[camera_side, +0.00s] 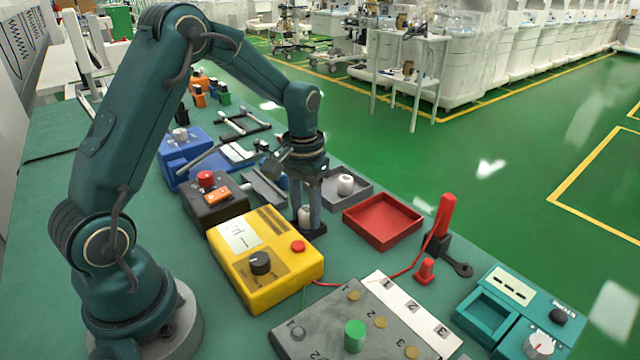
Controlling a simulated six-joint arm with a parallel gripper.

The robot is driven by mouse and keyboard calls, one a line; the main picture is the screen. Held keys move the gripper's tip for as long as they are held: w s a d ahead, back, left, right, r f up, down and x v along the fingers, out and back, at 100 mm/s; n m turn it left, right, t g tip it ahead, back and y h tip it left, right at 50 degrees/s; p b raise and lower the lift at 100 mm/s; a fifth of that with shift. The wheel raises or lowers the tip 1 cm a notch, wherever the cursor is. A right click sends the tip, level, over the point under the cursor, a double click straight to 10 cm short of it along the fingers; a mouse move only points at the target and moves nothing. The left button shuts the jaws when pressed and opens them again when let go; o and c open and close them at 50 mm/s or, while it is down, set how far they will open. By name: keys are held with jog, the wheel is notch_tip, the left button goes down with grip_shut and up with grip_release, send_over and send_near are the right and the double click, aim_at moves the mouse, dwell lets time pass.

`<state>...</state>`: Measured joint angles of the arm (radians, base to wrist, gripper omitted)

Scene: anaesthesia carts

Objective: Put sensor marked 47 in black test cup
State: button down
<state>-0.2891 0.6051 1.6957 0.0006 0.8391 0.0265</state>
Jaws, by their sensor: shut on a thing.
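My gripper (305,207) points down beside the yellow box, its fingers shut on a small white cylindrical sensor (305,217). I cannot read a number on it. A dark square piece (319,230) lies right at the fingertips and may be the black test cup; the fingers hide much of it. I cannot tell whether the held sensor is inside it or just above or beside it. Another white sensor (346,184) with a dark mark stands in a grey tray (366,190) right of my gripper; its mark is too small to read.
The yellow box (285,272) with a black knob is close at the front left. A red tray (383,222) lies to the right, with a red-handled tool (444,215) beyond. A dark box with a red button (215,205) stands left. A grey numbered panel (320,325) fills the front.

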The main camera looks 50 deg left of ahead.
aim_at(306, 210)
jog(key=shift+c, duration=2.4)
grip_release()
notch_tip(306, 210, up, 11)
jog(key=s+d+r+m+t, duration=0.2)
jog(key=s+d+r+t, duration=0.1)
jog(key=s+d+r, duration=0.3)
jog(key=s+d+f+m+t, duration=0.1)
jog(key=s+d+f+t, duration=0.1)
jog(key=s, duration=0.7)
jog(key=shift+d+f+t, duration=0.3)
jog(key=shift+d+f, duration=0.2)
jog(key=shift+f, duration=0.3)
